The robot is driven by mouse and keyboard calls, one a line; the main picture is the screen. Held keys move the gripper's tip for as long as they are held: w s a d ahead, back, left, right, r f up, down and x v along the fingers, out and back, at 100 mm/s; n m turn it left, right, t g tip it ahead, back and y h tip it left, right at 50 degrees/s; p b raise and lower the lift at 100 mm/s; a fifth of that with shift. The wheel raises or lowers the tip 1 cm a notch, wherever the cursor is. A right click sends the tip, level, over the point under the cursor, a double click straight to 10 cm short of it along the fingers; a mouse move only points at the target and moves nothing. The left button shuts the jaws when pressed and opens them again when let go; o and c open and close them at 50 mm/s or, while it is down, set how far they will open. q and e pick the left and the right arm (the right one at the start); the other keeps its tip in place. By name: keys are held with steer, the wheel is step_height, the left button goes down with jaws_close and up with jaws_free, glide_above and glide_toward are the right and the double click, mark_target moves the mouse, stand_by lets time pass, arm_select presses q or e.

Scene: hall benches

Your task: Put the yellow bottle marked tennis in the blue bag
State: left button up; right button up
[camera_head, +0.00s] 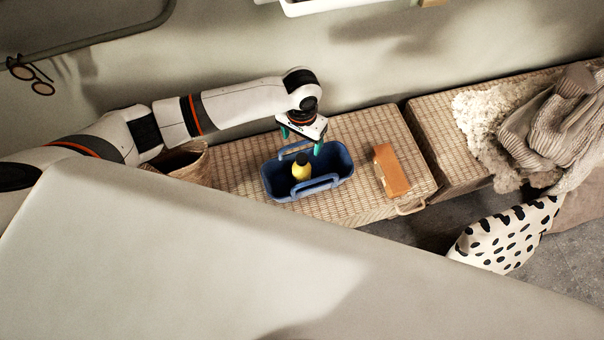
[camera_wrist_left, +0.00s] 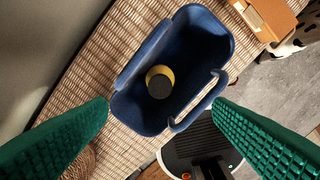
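The blue bag (camera_head: 338,163) stands open on the wicker bench, with a handle on each long side. The yellow bottle (camera_head: 301,172) with a dark cap is inside the bag; its marking cannot be read. In the left wrist view the bottle (camera_wrist_left: 160,82) is seen from above, cap up, inside the bag (camera_wrist_left: 150,122). My left gripper (camera_head: 302,140) is above the bag, with its green fingers wide apart and nothing between them. The fingers also show at both sides of the left wrist view (camera_wrist_left: 162,130). My right gripper is not in view.
An orange-brown box (camera_head: 390,171) lies on the bench (camera_head: 355,205) right of the bag. A wicker basket (camera_head: 187,163) stands left. A second bench at right holds a fluffy throw and knitted cloth (camera_head: 550,125). A spotted cushion (camera_head: 505,235) is below it.

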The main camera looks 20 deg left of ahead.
arm_select(q)
step_height(320, 180, up, 12)
steer(key=p, duration=0.1)
stand_by(0.6)
stand_by(0.4)
